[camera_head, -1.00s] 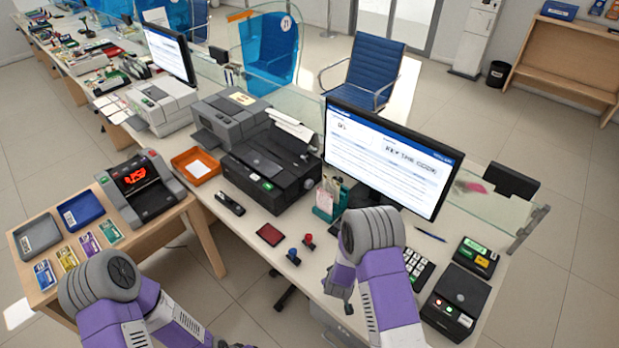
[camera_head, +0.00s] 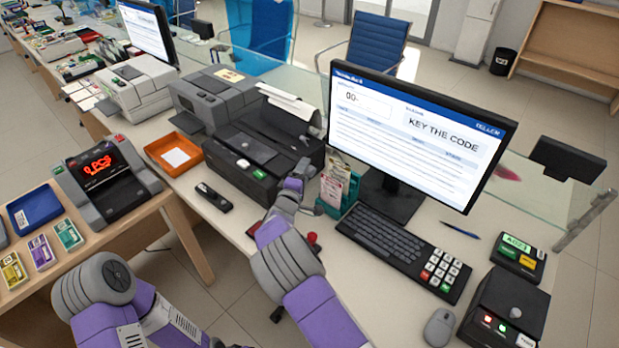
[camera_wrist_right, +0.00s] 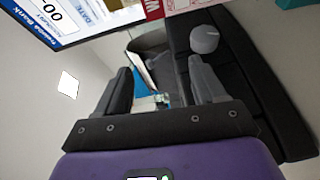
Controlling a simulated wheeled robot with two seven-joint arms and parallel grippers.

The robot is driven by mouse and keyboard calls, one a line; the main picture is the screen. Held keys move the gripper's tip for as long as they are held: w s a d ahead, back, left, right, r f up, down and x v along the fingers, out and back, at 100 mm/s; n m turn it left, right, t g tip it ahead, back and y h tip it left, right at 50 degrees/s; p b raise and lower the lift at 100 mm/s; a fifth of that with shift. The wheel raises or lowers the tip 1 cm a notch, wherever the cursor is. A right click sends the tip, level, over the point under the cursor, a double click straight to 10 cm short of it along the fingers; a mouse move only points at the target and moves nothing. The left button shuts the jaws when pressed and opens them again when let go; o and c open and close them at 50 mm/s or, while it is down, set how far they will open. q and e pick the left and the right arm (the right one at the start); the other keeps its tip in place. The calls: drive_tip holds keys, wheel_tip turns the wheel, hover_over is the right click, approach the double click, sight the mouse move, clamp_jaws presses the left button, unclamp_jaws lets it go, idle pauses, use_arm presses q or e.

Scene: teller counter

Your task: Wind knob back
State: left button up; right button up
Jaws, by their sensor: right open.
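A round grey knob (camera_wrist_right: 204,39) sits on the side of a black printer (camera_wrist_right: 240,70) in the right wrist view. The printer (camera_head: 265,145) stands mid-counter in the head view, its right end partly hidden by my right arm. My right gripper (camera_wrist_right: 160,92) is open, with nothing between its fingers. The knob is just beyond the right-hand finger in the wrist view, and I see no grip on it. In the head view my right gripper (camera_head: 298,178) is at the printer's right end. My left gripper is out of view; only its arm shows at lower left.
A slip holder (camera_head: 338,185) stands close right of my right gripper, before the monitor (camera_head: 415,130). A keyboard (camera_head: 385,235), a mouse (camera_head: 440,327) and a black box with a grey knob (camera_head: 505,308) lie to the right. Stamps stand near my right arm.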

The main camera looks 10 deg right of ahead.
drive_tip(key=b, duration=0.2)
approach(311, 172)
drive_tip(key=shift+w+d+f, duration=0.2)
drive_tip(key=shift+w+f, duration=0.3)
drive_tip(key=shift+f, duration=0.05)
drive_tip(key=shift+w+d+f, duration=0.15)
drive_tip(key=shift+w+f, duration=0.3)
drive_tip(key=shift+f, duration=0.1)
drive_tip(key=x, duration=0.2)
drive_tip(key=b+x, duration=0.1)
drive_tip(key=x, duration=0.2)
drive_tip(key=r+x, duration=0.1)
drive_tip(key=x, duration=0.1)
drive_tip(key=shift+w+d+f, duration=0.1)
drive_tip(key=shift+w+d, duration=0.05)
drive_tip(key=shift+w, duration=0.1)
